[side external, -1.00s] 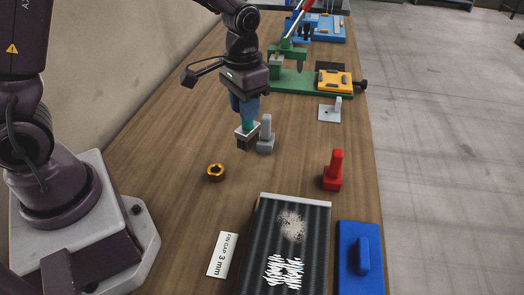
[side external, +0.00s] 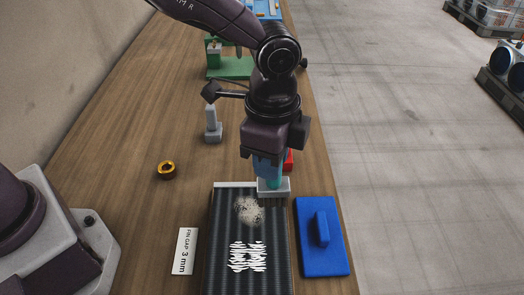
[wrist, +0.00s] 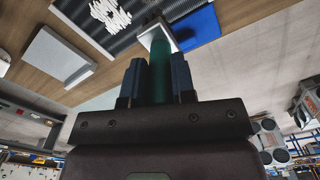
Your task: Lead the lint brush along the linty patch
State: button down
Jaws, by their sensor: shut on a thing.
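My gripper (side external: 269,168), with blue fingers, is shut on the teal handle of the lint brush. The brush's pale rectangular head (side external: 272,188) points down at the far right corner of the dark ridged block (side external: 222,262). I cannot tell whether its bristles touch the ridges. The linty patch (side external: 249,210), a beige fuzzy spot, lies on the ridges just left of and nearer than the head. In the wrist view the teal handle (wrist: 160,75) stands between both fingers, and the linty patch cannot be made out.
Jagged white marks (side external: 248,257) lie on the block's nearer part. A blue plate with a grip (side external: 322,235) is close on the right. A "FIN GAP 3 mm" card (side external: 184,251) lies left. A brass ring (side external: 167,169), a grey post (side external: 212,125) and a partly hidden red object (side external: 290,160) stand beyond.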

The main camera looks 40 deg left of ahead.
jog(key=shift+a+f, duration=0.1)
dwell(0.3)
notch_tip(320, 180, down, 4)
jog(key=shift+r, duration=0.2)
jog(key=s+a, duration=0.6)
jog(key=shift+f, duration=0.1)
jog(key=shift+f, duration=0.2)
jog(key=shift+f, duration=0.6)
jog(key=shift+f, duration=0.25)
